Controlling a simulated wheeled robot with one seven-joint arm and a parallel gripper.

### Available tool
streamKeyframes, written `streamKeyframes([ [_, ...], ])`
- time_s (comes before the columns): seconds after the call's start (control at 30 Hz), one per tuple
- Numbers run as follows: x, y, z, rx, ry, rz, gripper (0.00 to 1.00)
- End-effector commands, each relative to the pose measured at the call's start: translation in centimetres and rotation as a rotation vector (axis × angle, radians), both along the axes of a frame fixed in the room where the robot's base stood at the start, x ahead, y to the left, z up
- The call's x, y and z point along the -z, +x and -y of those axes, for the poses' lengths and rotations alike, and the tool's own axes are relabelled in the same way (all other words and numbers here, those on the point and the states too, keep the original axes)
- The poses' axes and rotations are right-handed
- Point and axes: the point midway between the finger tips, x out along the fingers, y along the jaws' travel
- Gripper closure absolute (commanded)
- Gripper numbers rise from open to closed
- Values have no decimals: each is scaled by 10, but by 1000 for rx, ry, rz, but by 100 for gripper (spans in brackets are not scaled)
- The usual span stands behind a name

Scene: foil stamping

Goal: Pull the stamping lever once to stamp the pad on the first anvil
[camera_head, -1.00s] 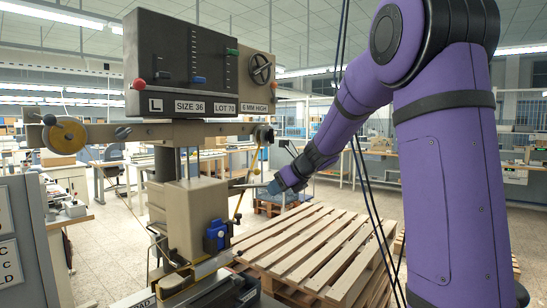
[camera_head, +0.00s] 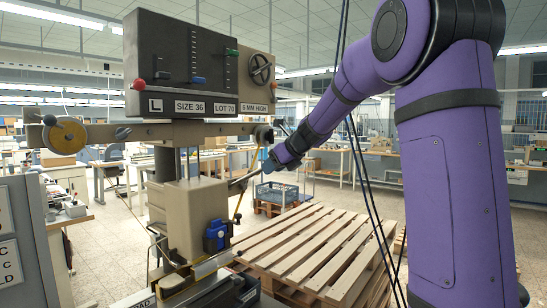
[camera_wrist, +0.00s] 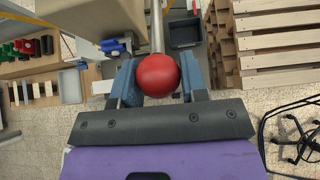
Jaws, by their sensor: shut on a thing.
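My gripper (camera_wrist: 158,82) is shut on the round red knob (camera_wrist: 158,75) of the stamping lever, with one blue finger on each side. The metal lever rod (camera_wrist: 156,28) runs from the knob toward the press. In the head view the lever rod (camera_head: 243,180) sticks out from the right side of the beige stamping press (camera_head: 200,212) and slopes up to my gripper (camera_head: 268,166); the knob is hidden there. The press base (camera_head: 215,292) shows at the bottom edge; I cannot make out a pad or anvil clearly.
A black panel (camera_head: 175,62) with sliders and labels tops the press. A stack of wooden pallets (camera_head: 310,245) stands to its right, and black cables hang in front of it. A grey cabinet (camera_head: 30,245) is at the left. A grey bin (camera_wrist: 183,33) lies beyond the knob.

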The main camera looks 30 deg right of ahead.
Motion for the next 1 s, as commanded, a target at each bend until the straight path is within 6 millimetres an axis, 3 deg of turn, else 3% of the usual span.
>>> streamKeyframes([
  [0.6, -32, 19, -7, 0, -1, 3, 90],
  [0.83, -36, 20, -7, 2, -1, 6, 90],
  [0.87, -37, 20, -7, 1, -2, 6, 57],
  [1.0, -36, 20, -7, 0, -1, 5, 30],
])
